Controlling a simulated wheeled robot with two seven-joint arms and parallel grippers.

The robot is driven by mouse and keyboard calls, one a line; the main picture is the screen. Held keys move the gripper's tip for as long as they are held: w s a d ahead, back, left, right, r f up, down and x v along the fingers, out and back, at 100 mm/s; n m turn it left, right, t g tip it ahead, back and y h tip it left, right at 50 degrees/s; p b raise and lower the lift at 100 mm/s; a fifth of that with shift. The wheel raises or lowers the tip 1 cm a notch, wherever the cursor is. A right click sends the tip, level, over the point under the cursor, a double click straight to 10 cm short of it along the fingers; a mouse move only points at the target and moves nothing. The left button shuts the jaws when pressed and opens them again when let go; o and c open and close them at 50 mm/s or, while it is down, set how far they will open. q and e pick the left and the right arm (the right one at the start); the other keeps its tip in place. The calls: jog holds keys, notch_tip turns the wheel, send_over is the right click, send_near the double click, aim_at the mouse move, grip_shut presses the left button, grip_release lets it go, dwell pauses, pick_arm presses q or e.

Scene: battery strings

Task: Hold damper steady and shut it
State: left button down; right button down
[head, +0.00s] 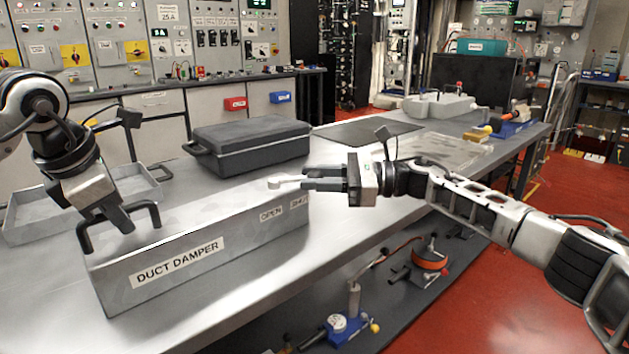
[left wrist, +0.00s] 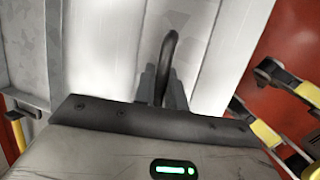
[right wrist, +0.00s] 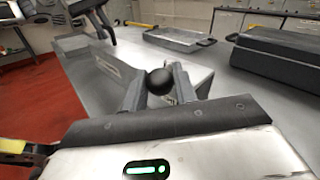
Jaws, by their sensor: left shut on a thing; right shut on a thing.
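The duct damper (head: 215,250) is a long grey metal box on the bench, labelled DUCT DAMPER, with OPEN and SHUT marks near its right end. A black bar handle (head: 86,238) stands on its left end. My left gripper (head: 124,222) is shut on this handle, which also shows between the fingers in the left wrist view (left wrist: 170,50). A pale lever (head: 285,183) lies above the right end of the damper. My right gripper (head: 318,181) is shut on the lever's black ball knob (right wrist: 160,82). The fingers hide the knob in the head view.
A dark grey case (head: 250,140) stands behind the damper. A shallow metal tray (head: 30,215) lies behind its left end. A dark mat (head: 368,132) and a grey device (head: 440,106) are further back. The bench's front edge runs close to the damper.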

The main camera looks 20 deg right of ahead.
jog(key=shift+w+d+r+n+g, duration=0.2)
jog(key=shift+w+d+n+g, duration=0.1)
jog(key=shift+d+g, duration=0.1)
dwell(0.3)
jog(key=c, duration=1.1)
grip_release()
jog(key=shift+f, duration=0.1)
jog(key=v, duration=1.2)
jog(key=shift+w+d+f, duration=0.1)
jog(key=shift+f, duration=0.05)
